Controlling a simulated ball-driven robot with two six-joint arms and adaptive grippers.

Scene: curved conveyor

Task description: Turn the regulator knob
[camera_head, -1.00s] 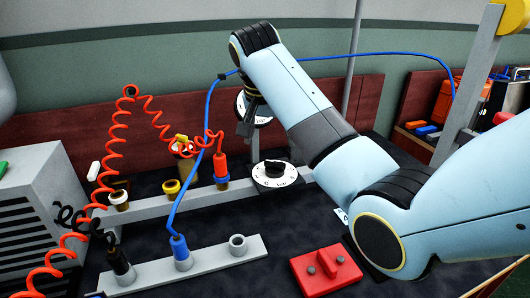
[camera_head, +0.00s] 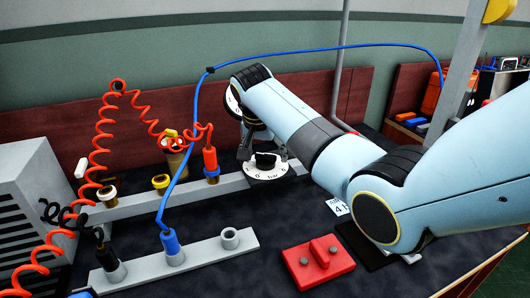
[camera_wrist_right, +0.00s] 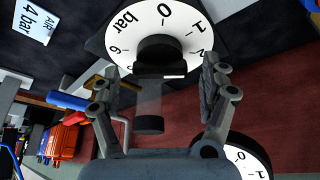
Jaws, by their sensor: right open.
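The regulator knob (camera_head: 265,160) is black and sits on a white dial marked with numbers and "bar". In the right wrist view the knob (camera_wrist_right: 159,54) is at the top centre, seen upside down, with a white pointer mark on its near edge. My right gripper (camera_head: 264,152) has come down onto the dial area, with its fingers on either side of the knob. In the wrist view the open fingers (camera_wrist_right: 161,84) stand apart, with the knob lying between and beyond their tips; contact cannot be told. My left gripper is out of view.
Red (camera_head: 101,140) and blue (camera_head: 196,120) hoses with fittings stand to the left. A red block (camera_head: 320,268) lies in front. A white "AIR 4 bar" card (camera_wrist_right: 38,22) lies beside the dial.

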